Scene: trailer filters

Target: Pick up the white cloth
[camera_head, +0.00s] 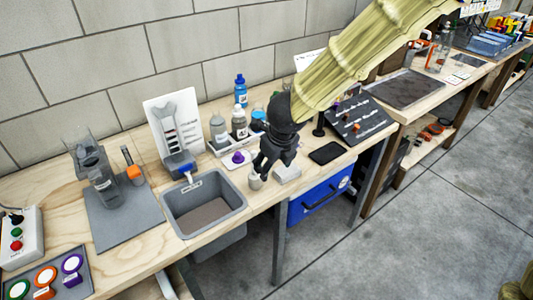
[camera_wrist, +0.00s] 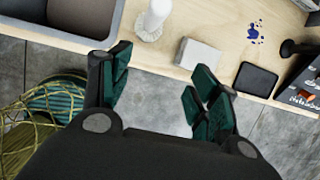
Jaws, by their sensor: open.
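The white cloth looks like a small folded white square (camera_wrist: 200,57) at the front edge of the wooden bench in the wrist view. In the head view the white cloth (camera_head: 288,174) lies just right of my gripper (camera_head: 268,164). My gripper (camera_wrist: 158,78) is open, with nothing between its dark green fingers. The height of the fingers above the bench is hard to tell.
A white cylindrical thing (camera_wrist: 152,22) stands left of the cloth. A grey sink basin (camera_head: 205,205) is further left. A black flat pad (camera_head: 326,153) lies to the right. Bottles (camera_head: 239,120) stand behind.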

